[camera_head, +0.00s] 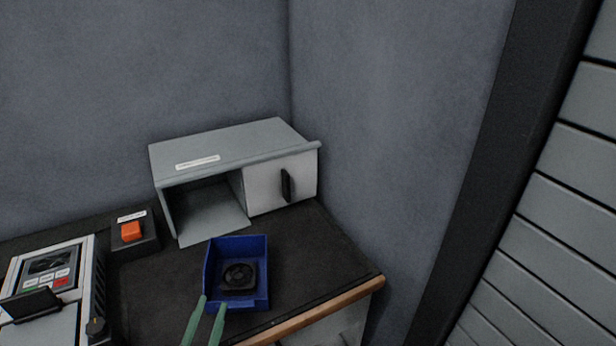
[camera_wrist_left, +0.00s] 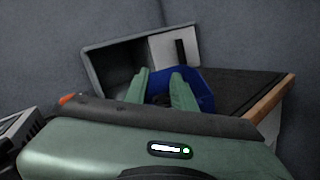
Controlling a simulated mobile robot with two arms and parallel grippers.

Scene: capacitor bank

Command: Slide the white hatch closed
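The white hatch (camera_head: 270,187) with a black vertical handle (camera_head: 286,186) covers the right part of the grey cabinet (camera_head: 232,150). The left part of the cabinet front is open and its inside looks empty. In the left wrist view the hatch (camera_wrist_left: 166,52) also stands at the right of the cabinet (camera_wrist_left: 105,45). My left gripper (camera_head: 211,304) has green fingers set apart, at the front left of the blue bin and away from the hatch. Its fingers (camera_wrist_left: 160,83) show apart in the left wrist view. My right gripper is not in view.
A blue bin (camera_head: 212,262) holding a black fan (camera_head: 239,278) stands on the dark worktop (camera_head: 325,262) in front of the cabinet. An orange button box (camera_head: 131,232) and a keypad device (camera_head: 50,268) stand to the left. Walls stand close behind and right.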

